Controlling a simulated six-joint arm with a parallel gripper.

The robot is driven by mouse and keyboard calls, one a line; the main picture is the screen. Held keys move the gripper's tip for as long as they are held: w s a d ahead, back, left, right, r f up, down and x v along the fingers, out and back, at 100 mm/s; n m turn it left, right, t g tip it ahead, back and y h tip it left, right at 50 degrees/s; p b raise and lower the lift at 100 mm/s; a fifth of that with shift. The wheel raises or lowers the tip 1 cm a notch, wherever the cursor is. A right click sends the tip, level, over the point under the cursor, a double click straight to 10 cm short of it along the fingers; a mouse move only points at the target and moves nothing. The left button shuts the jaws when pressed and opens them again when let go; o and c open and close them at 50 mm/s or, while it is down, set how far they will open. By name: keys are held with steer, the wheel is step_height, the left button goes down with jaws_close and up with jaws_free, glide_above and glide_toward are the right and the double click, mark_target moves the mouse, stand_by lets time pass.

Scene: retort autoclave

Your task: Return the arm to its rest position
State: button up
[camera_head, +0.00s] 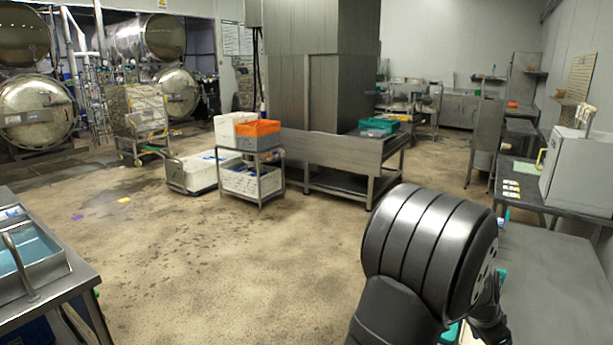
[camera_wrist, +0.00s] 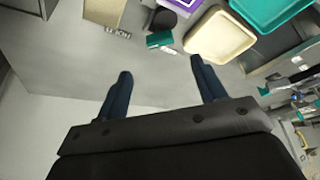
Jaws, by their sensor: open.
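My gripper (camera_wrist: 160,85) shows in the wrist view with its two dark fingers spread apart and nothing between them. Beyond the fingers is a grey surface (camera_wrist: 70,60) with several items on it. In the head view my dark arm rises at the lower right, in front of a grey table. The wrist hides the gripper's fingers there.
The wrist view shows a cream tray (camera_wrist: 222,47), a teal tray (camera_wrist: 275,8) and a small green item (camera_wrist: 160,39). In the head view, a sink bench (camera_head: 40,280) stands at left, a cart (camera_head: 252,180) mid-scene, and a white box (camera_head: 580,172) at right.

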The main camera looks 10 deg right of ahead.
steer(key=x, duration=0.9)
steer(key=shift+s+r+n, duration=0.1)
steer(key=shift+r+n, duration=0.05)
steer(key=shift+n, duration=0.35)
steer(key=shift+s+n+t+y, duration=0.15)
steer(key=shift+n+t, duration=0.5)
steer(key=shift+n, duration=0.9)
steer(key=shift+n+t+y, duration=0.15)
steer(key=shift+n+t, duration=0.5)
steer(key=shift+n, duration=0.9)
steer(key=shift+d+n+t+y, duration=0.1)
steer(key=shift+n+t+y, duration=0.4)
steer(key=shift+n, duration=1.3)
steer(key=shift+s+d+n+t+y, duration=0.1)
steer(key=shift+n+t+y, duration=0.4)
steer(key=shift+n, duration=1.3)
